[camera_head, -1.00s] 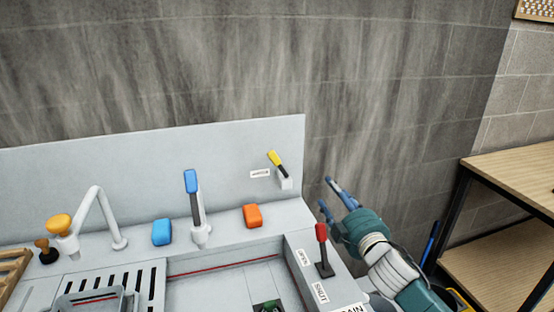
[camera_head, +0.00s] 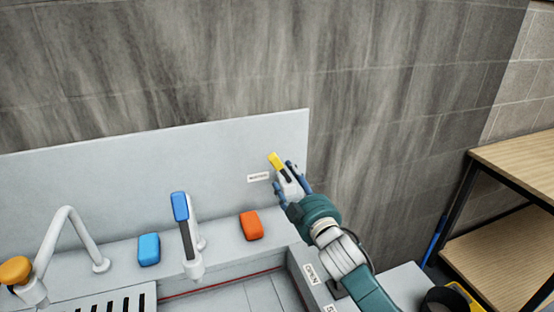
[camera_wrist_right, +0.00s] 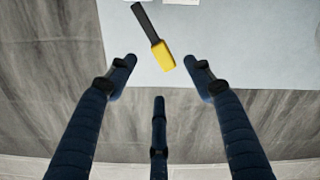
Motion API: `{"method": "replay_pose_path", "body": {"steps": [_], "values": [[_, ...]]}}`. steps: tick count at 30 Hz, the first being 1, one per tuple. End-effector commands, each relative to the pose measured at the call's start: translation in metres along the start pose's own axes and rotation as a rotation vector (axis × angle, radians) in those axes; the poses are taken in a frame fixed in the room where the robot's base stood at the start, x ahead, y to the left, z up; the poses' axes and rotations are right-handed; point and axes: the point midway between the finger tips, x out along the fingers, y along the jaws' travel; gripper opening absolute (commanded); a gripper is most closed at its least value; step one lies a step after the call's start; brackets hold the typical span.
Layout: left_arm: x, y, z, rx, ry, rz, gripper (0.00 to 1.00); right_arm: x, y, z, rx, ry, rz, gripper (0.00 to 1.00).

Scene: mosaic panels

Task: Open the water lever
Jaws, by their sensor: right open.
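A yellow-tipped lever (camera_head: 276,160) with a dark stem stands on a white mount at the right end of the grey back panel. A small label sits left of it, too small to read. My right gripper (camera_head: 284,176) is open at the lever, its fingers around or just in front of the stem and mount. In the right wrist view the yellow tip (camera_wrist_right: 164,58) lies between and slightly beyond the two upper fingertips, with visible gaps and no contact seen. The lever's base is partly hidden by the gripper in the head view. My left gripper is not in view.
A blue-handled lever (camera_head: 181,208), a blue block (camera_head: 149,250) and an orange block (camera_head: 251,226) stand on the sink ledge. A white faucet (camera_head: 58,235) and an orange knob (camera_head: 15,271) are at left. A wooden shelf (camera_head: 520,160) stands at right.

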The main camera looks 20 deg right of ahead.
Motion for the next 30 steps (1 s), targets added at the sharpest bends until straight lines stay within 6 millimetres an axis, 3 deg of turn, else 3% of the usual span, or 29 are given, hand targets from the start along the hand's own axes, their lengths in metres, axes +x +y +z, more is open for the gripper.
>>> {"method": "replay_pose_path", "body": {"steps": [8,15,21,27,30], "values": [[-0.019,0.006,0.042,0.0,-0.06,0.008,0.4,0.055,0.002,-0.003,0.001,-0.001,0.001,0.52],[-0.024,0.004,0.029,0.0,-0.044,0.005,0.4,0.085,0.001,-0.002,-0.001,0.0,0.0,0.52],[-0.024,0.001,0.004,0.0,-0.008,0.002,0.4,0.092,0.0,-0.001,-0.001,0.001,0.0,0.52],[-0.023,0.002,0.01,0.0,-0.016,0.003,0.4,0.092,0.0,-0.001,-0.001,0.0,0.0,0.52],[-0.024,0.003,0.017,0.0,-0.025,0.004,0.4,0.092,0.0,-0.001,-0.001,0.0,0.0,0.32]]}}
